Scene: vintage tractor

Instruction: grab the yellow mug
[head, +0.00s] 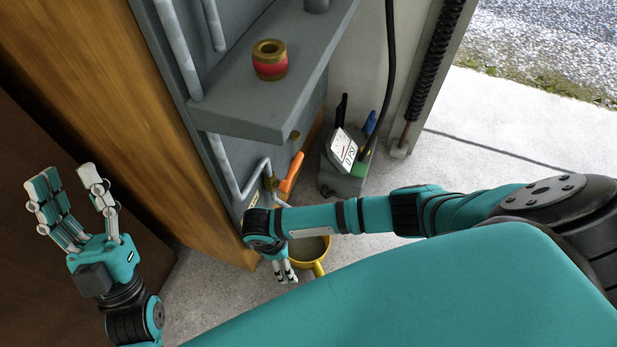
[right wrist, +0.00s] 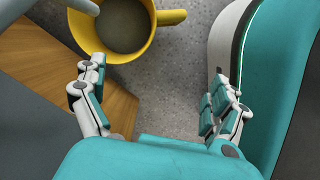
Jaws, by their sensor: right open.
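The yellow mug (head: 318,267) stands on the concrete floor in the head view, partly hidden behind my right forearm. In the right wrist view the mug (right wrist: 150,43) is at the top left, seen from above, with its handle (right wrist: 171,17) pointing right. My right gripper (right wrist: 158,98) is open. Its left finger is close to the mug's lower rim and its right finger is well to the right of the mug. In the head view my right gripper (head: 285,271) is beside the mug's left side. My left gripper (head: 78,205) is open and empty, far to the left.
A grey shelf (head: 240,118) with a red and brass ring (head: 269,60) juts out above. A grey pipe (head: 226,165) and an orange-handled valve (head: 292,172) are near the mug. A battery tester (head: 343,160) stands behind it. A wooden panel (head: 130,110) is at left.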

